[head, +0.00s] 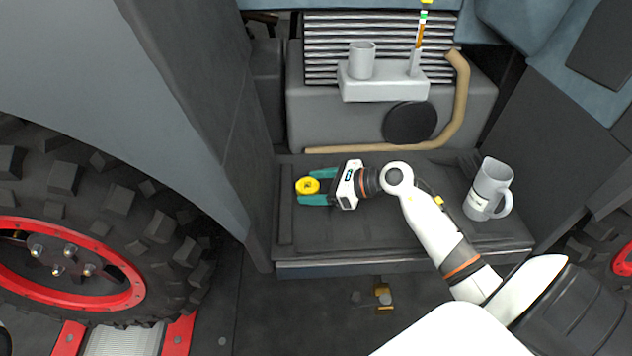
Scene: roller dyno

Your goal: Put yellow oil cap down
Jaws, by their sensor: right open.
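The yellow oil cap (307,186) is at the left end of the dark flat shelf in the head view. My right gripper (315,187) has its teal fingers on either side of the cap, pointing left. The fingers are open, with the cap at their tips. I cannot tell whether the cap rests fully on the shelf. My left gripper is not in view.
A grey jug (489,189) stands on the shelf's right side. Behind is a grey engine block with a tan hose (459,95) and a light holder (384,84) with a cup (361,60). A large tyre (150,215) is at left. The shelf's front middle is clear.

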